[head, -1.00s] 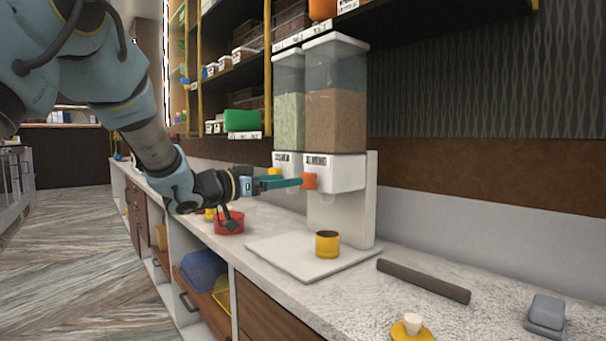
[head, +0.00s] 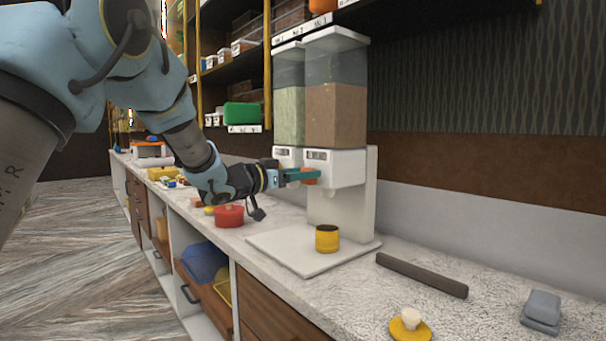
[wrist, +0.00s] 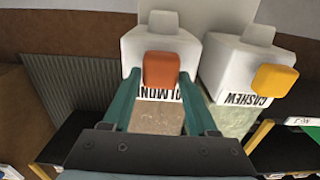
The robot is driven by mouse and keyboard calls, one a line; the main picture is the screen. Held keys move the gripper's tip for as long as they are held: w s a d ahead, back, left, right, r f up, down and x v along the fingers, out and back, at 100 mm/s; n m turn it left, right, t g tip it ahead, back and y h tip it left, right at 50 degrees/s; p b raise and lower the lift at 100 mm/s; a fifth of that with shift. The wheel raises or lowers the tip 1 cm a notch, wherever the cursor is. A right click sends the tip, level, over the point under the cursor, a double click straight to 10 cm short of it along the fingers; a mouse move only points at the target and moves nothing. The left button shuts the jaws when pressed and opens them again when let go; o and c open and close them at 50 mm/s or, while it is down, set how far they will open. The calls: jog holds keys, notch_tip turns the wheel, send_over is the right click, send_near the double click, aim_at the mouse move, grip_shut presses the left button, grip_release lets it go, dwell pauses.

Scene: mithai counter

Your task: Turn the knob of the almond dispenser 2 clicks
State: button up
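The almond dispenser (head: 336,120) is the right one of two clear hoppers, filled with brown contents, on a white stand. Its orange-red knob (wrist: 161,70) is on the white front above the ALMOND label, which appears upside down in the wrist view. My gripper (wrist: 160,80) is open, with one teal finger on each side of the knob and a thin gap showing on both sides. In the head view my gripper (head: 306,174) is at the knob (head: 311,172) and partly hides it. A yellow cup (head: 327,239) stands on the white base below.
The cashew dispenser (head: 289,115) stands close on the left; its yellow knob (wrist: 274,80) is beside my fingers. A red container (head: 229,216) sits left of the base. A dark bar (head: 421,275), a yellow lidded item (head: 410,325) and a grey block (head: 542,311) lie on the counter.

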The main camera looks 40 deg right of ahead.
grip_shut()
jog(key=shift+m+b, duration=0.3)
jog(key=shift+s+f+m+b, duration=0.15)
jog(key=shift+f+m+b, duration=0.05)
jog(key=shift+m+b, duration=2.65)
jog(key=shift+s+f+m+b, duration=0.2)
jog(key=shift+m+b, duration=2.5)
jog(key=shift+m, duration=0.2)
jog(key=shift+s+f+m+b, duration=0.15)
jog(key=shift+f+m+b, duration=0.05)
jog(key=shift+m+b, duration=2.65)
